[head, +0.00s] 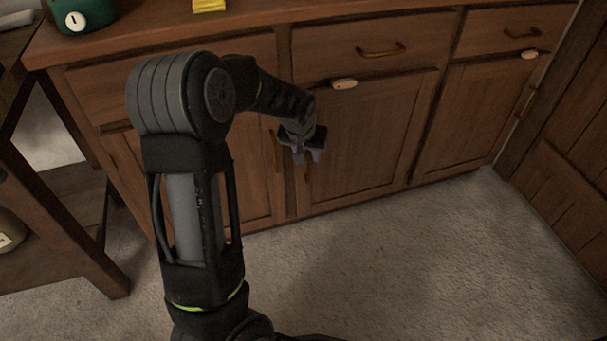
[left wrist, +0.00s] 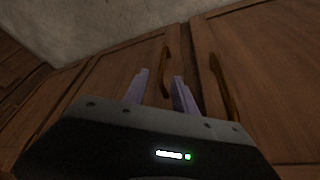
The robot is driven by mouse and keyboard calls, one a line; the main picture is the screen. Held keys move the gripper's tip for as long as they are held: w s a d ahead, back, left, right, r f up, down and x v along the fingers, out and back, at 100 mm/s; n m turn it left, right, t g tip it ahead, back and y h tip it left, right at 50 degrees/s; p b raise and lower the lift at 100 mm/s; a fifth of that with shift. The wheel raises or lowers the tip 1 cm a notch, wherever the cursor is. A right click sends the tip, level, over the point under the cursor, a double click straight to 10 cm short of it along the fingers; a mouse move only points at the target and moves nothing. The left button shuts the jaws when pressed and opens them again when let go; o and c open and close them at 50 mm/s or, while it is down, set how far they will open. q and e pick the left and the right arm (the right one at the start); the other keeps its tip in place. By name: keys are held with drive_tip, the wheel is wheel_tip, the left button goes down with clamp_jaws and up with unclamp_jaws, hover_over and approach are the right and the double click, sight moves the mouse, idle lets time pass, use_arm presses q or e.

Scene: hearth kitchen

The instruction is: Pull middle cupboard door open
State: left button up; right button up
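The middle cupboard door (head: 365,140) is a brown wooden panel and looks shut. Its upright brass handle (head: 308,172) is at its left edge, partly hidden by my left gripper (head: 303,155). In the left wrist view, the left gripper (left wrist: 160,88) is open, with its two pale fingers apart. The middle door's handle (left wrist: 165,72) shows in the gap between the fingertips. I cannot tell whether the fingers touch it or how deep it sits between them. My right gripper is in neither view.
The left door's handle (head: 276,151) is close beside, and also shows in the left wrist view (left wrist: 222,85). Drawers (head: 375,48) sit above the doors. A wooden stand (head: 60,215) is at left and a wooden panel (head: 570,170) at right. The floor (head: 400,270) in front is clear.

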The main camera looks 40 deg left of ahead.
sight(309, 162)
use_arm(q)
drive_tip(key=shift+a+r, duration=0.15)
drive_tip(key=shift+a, duration=0.05)
drive_tip(key=b+x, duration=0.2)
drive_tip(key=x, duration=0.5)
drive_tip(key=shift+s+d, duration=0.1)
drive_tip(key=shift+w+f+b, duration=0.25)
drive_tip(key=shift+f+b, duration=0.1)
drive_tip(key=shift+f, duration=0.05)
clamp_jaws()
idle(1.2)
